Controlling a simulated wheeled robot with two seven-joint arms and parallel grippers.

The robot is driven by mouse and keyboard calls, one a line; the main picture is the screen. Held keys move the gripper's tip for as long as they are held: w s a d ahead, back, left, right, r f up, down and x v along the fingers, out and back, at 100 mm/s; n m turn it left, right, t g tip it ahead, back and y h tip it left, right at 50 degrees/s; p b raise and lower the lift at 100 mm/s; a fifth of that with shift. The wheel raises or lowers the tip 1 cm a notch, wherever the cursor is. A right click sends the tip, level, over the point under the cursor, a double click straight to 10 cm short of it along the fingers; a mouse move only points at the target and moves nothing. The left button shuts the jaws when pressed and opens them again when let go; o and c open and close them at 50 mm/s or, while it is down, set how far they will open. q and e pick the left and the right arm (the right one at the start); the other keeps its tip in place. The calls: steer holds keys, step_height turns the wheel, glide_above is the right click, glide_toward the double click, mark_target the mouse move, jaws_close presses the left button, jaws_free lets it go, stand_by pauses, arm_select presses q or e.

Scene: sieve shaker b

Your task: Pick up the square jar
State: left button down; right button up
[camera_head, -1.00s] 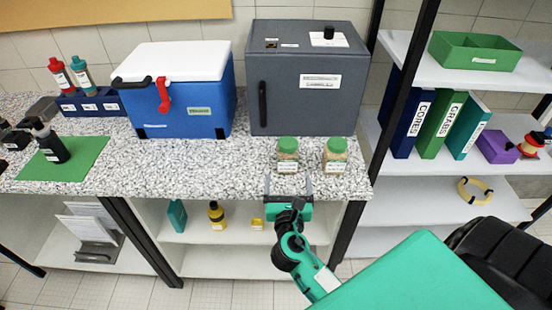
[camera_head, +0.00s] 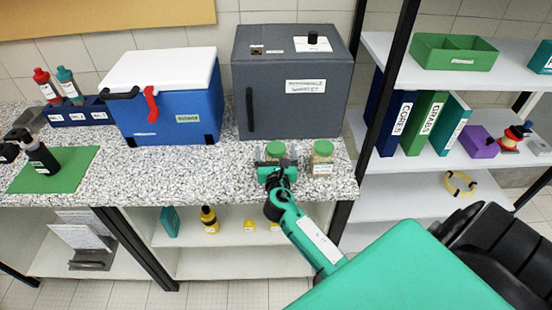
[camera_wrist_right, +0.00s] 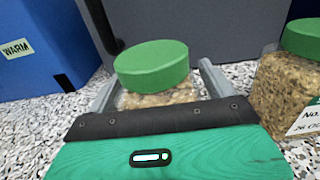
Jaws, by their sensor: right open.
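Two clear jars with green lids and tan grainy contents stand on the speckled bench. The left jar (camera_head: 275,148) is largely hidden by my right gripper (camera_head: 277,164) in the head view. In the right wrist view, this jar (camera_wrist_right: 155,76) shows between the two open grey fingers, one on each side; contact is not visible. The right jar (camera_head: 323,158) stands apart, upright, just right of the gripper. Its flat labelled face (camera_wrist_right: 280,95) shows at the right edge of the wrist view. I cannot tell the left jar's body shape clearly. My left gripper is out of view.
A dark grey cabinet (camera_head: 290,90) stands close behind the jars. A blue cool box (camera_head: 165,112) with a white lid is to the left. Shelves (camera_head: 400,195) with binders stand at the right. Bench space left of the jars is free.

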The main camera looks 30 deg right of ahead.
steer(key=c, duration=1.4)
steer(key=shift+o, duration=0.2)
